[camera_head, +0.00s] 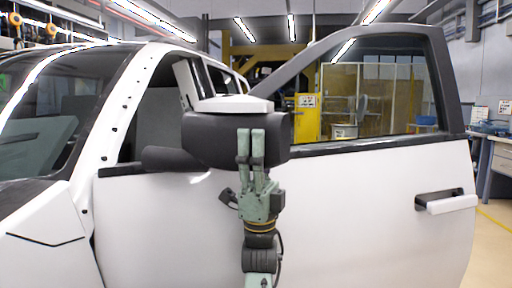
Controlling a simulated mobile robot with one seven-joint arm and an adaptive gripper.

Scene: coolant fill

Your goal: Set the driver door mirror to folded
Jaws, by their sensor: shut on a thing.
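The driver door mirror (208,138) has a dark housing with a white cap on top. It sits at the front end of the door's window line, in the middle left of the view. A dark stub (168,159) shows at its lower left. My gripper (250,133) comes up from below, with its two green fingers upright and close together over the right part of the dark housing. The gripper is shut on the mirror. The fingers hide part of the housing, and the exact contact is hard to see.
The white driver door (350,200) stands wide across the view, with a dark window frame and a door handle (445,202) at right. The windscreen (50,110) and white pillar are at left. A workbench (497,150) stands at far right beside clear floor.

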